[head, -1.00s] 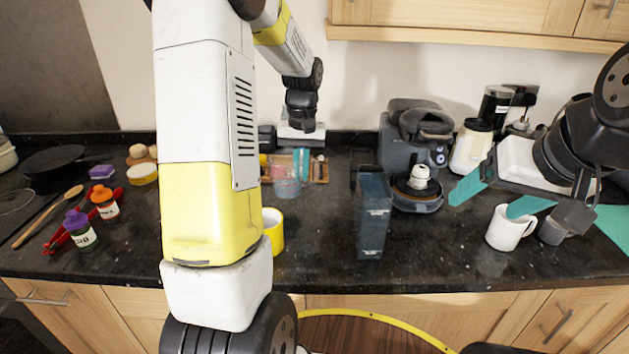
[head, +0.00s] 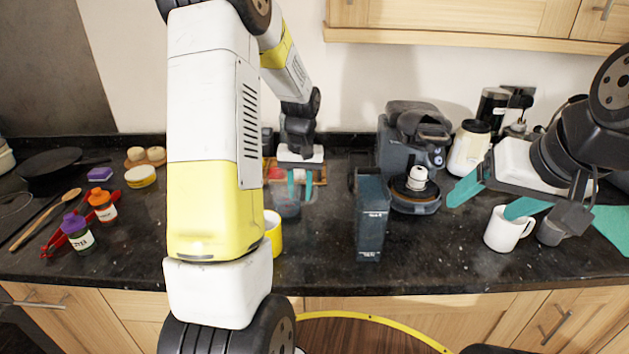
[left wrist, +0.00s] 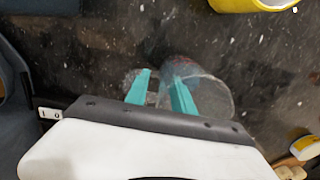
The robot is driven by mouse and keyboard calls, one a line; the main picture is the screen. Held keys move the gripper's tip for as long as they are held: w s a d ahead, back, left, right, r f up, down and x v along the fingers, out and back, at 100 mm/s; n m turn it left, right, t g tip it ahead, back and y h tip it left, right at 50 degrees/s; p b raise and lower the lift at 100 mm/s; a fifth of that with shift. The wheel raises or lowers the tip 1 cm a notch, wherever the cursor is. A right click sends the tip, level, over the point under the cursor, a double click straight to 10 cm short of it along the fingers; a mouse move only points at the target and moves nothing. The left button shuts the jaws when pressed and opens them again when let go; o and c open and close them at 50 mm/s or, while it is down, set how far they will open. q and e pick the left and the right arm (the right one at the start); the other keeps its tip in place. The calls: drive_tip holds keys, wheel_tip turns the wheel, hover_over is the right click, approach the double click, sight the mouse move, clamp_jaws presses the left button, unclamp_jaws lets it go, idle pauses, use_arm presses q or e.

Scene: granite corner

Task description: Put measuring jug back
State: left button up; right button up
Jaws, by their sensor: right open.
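The clear measuring jug (head: 287,205) is at the middle-left of the counter, behind the yellow mug, partly hidden by my left gripper. In the left wrist view the jug (left wrist: 212,92) is see-through, with its body around the right finger. My left gripper (head: 301,186) points down with its teal fingers a little apart; it appears closed on the jug's side or handle, though the exact contact is unclear. I cannot tell whether the jug touches the counter. My right gripper (head: 492,198) is open and empty above the right counter, near the white mug.
The yellow mug (head: 274,236) stands just in front of the jug. A wooden tray (head: 319,176) lies behind it. A dark blue box (head: 371,222), a coffee machine (head: 396,152) and a white mug (head: 503,230) stand to the right. Bare counter lies between yellow mug and box.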

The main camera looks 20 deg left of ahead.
use_arm(q)
drive_tip(key=r, duration=1.1)
drive_tip(key=shift+d, duration=0.2)
drive_tip(key=s+d+r+m+t+h, duration=0.1)
drive_tip(key=s+d+r+t, duration=0.2)
drive_tip(key=s, duration=0.8)
drive_tip(key=s+d+r+m+t+h, duration=0.1)
drive_tip(key=s+d+r, duration=0.4)
drive_tip(key=s, duration=0.6)
drive_tip(key=shift+m+t+h, duration=0.3)
drive_tip(key=shift+m+t, duration=0.4)
drive_tip(key=shift+t, duration=0.4)
